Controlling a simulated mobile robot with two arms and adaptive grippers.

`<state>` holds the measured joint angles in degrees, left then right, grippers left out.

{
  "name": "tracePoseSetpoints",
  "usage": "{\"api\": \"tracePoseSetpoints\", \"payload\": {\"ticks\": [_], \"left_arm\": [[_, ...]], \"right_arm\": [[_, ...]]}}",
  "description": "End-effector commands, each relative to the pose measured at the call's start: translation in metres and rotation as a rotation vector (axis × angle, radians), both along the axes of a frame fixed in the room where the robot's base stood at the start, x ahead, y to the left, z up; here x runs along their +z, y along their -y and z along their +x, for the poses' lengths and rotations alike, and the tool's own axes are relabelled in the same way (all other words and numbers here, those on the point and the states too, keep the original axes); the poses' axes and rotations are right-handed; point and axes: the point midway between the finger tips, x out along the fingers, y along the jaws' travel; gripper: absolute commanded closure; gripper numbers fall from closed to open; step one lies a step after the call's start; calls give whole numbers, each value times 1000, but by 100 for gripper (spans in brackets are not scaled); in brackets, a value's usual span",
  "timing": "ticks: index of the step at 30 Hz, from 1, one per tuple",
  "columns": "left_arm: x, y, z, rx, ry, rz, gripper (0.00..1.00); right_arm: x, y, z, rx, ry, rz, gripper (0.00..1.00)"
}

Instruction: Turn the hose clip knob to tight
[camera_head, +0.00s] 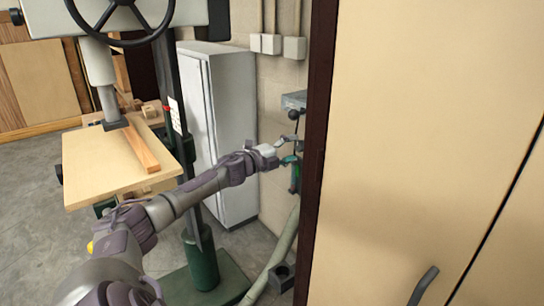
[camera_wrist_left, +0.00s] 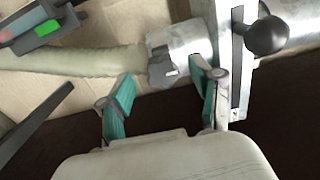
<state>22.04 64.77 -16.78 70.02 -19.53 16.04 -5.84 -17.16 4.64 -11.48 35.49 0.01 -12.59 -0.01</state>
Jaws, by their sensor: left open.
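The hose clip knob (camera_wrist_left: 162,68) is a dark grey lobed knob on a silver clip (camera_wrist_left: 176,42) around the end of a pale hose (camera_wrist_left: 85,60) in the left wrist view. My left gripper (camera_wrist_left: 163,74) is open, with its two teal-padded fingers on either side of the knob in the picture. I cannot tell whether either finger touches it. In the head view my left gripper (camera_head: 291,151) reaches to the pipework by the wall, beside the dark cabinet edge. The knob is too small to make out there. My right gripper is not in view.
A black ball handle (camera_wrist_left: 267,36) on a slotted metal plate (camera_wrist_left: 238,60) sits close to the right finger. A tall cabinet (camera_head: 420,130) fills the right side. A white locker (camera_head: 232,125) and a drill press with wooden table (camera_head: 95,165) stand left of the gripper.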

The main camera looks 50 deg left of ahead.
Motion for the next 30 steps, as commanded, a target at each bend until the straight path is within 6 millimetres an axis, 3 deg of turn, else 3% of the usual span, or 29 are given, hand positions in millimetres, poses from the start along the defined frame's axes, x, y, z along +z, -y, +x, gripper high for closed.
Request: {"api": "tracePoseSetpoints", "payload": {"ticks": [18,30], "left_arm": [[-2,-5,-69,-3,-4,-1,35],[0,-7,-85,-2,-1,1,35]], "right_arm": [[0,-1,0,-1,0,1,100],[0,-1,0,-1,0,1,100]]}}
